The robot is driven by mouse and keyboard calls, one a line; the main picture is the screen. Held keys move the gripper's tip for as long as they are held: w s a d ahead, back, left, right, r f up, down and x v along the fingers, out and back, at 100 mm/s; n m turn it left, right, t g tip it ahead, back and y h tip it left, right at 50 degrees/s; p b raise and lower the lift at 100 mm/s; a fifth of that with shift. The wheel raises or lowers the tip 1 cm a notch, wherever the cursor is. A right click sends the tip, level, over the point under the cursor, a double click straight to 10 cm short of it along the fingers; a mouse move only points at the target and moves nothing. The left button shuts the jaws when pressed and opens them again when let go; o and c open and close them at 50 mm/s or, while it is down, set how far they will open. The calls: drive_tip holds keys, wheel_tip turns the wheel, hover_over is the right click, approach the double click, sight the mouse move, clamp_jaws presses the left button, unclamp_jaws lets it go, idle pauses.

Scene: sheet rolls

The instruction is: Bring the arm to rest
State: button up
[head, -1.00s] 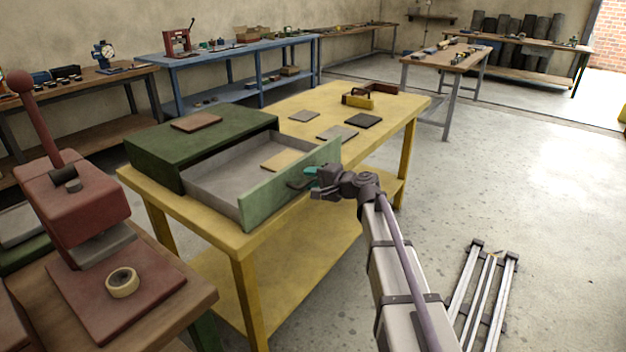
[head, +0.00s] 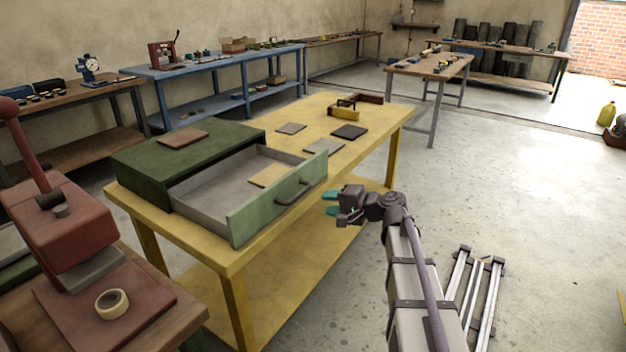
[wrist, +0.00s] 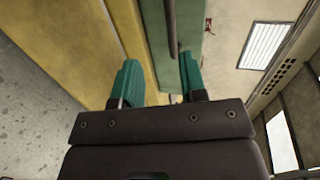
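My gripper (head: 330,203) is held in the air to the right of the green drawer's front, apart from its handle (head: 293,191). Its two teal fingers are spread with nothing between them; they also show in the wrist view (wrist: 158,85). The green drawer (head: 250,217) is pulled out of the dark green cabinet (head: 150,165) on the yellow table (head: 200,242). A tan sheet piece (head: 267,176) lies in the drawer. In the wrist view the drawer front and handle (wrist: 171,25) lie beyond the fingers.
A brown plate (head: 183,138) lies on the cabinet. Several flat plates and a yellow-brown frame (head: 347,108) lie on the yellow table. A red press (head: 65,225) and tape roll (head: 112,304) stand at left. Metal rails (head: 480,295) lie on the floor at right.

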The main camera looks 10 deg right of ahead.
drive_tip(key=s+a+f+n+g+h, duration=0.1)
drive_tip(key=s+f+n+g+h, duration=0.4)
drive_tip(key=s, duration=0.7)
drive_tip(key=s+f+n+g+h, duration=0.3)
drive_tip(key=s+f+g+h, duration=0.4)
drive_tip(key=s, duration=0.5)
wheel_tip(320, 180, up, 17)
drive_tip(key=a+t+p, duration=0.2)
drive_tip(key=p, duration=1.5)
drive_tip(key=shift+y+p, duration=0.35)
drive_tip(key=shift+y, duration=0.05)
